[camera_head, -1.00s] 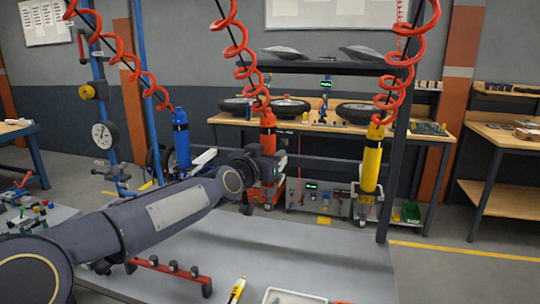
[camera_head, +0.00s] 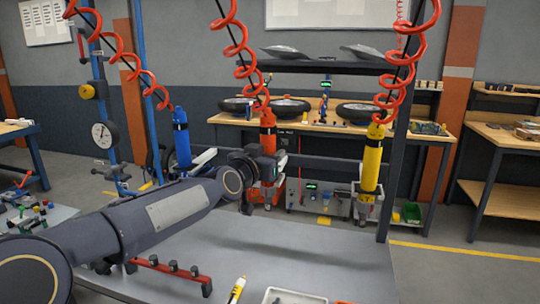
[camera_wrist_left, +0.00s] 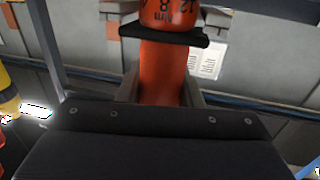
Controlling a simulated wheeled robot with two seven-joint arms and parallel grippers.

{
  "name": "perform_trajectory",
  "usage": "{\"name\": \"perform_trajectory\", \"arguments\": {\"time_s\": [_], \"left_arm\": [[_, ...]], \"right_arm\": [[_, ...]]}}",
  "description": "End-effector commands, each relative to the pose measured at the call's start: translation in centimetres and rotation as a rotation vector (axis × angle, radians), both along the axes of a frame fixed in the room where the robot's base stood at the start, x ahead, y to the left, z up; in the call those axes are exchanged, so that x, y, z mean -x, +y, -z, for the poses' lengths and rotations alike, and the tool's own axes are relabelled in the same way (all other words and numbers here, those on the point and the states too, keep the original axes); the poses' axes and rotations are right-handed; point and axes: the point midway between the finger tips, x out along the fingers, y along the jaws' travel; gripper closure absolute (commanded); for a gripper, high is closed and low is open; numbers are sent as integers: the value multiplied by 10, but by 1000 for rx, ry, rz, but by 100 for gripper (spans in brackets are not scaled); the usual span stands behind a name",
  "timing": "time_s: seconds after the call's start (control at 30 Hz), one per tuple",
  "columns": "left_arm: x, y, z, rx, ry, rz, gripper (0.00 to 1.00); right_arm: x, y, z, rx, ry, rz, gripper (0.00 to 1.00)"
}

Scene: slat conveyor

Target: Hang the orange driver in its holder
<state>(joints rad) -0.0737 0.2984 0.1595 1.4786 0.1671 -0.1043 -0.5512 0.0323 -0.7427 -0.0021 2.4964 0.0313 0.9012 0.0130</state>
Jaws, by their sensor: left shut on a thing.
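The orange driver (camera_head: 268,122) hangs upright below a red coiled hose in the middle of the head view. My left gripper (camera_head: 268,168) is shut around its lower body; the arm reaches in from the left and hides part of it. In the left wrist view, the orange driver (camera_wrist_left: 163,72) stands between the grey fingers, with a black collar across it and printed numbers above. The driver's own holder is hard to make out behind my gripper, so I cannot tell whether they touch. My right gripper is not in view.
A blue driver (camera_head: 181,140) hangs at left and a yellow driver (camera_head: 372,160) at right, each by a grey holder on the rail. The grey bench (camera_head: 300,250) below carries a red rack (camera_head: 170,272), a yellow-white marker (camera_head: 237,290) and a white tray. A dark post stands right.

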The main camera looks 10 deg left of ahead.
Motion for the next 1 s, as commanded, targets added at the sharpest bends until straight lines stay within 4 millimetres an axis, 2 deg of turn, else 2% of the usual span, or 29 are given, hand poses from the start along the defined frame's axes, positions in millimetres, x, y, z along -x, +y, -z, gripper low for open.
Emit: {"name": "perform_trajectory", "arguments": {"time_s": [0.6,0.63,0.8,1.0], "left_arm": [[0,0,4,0,-5,-1,100],[0,0,4,0,-5,-1,66],[0,0,4,1,-3,-1,44],[0,0,5,0,-1,0,42]], "right_arm": [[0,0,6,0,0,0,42],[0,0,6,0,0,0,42],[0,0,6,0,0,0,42],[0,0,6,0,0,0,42]]}}
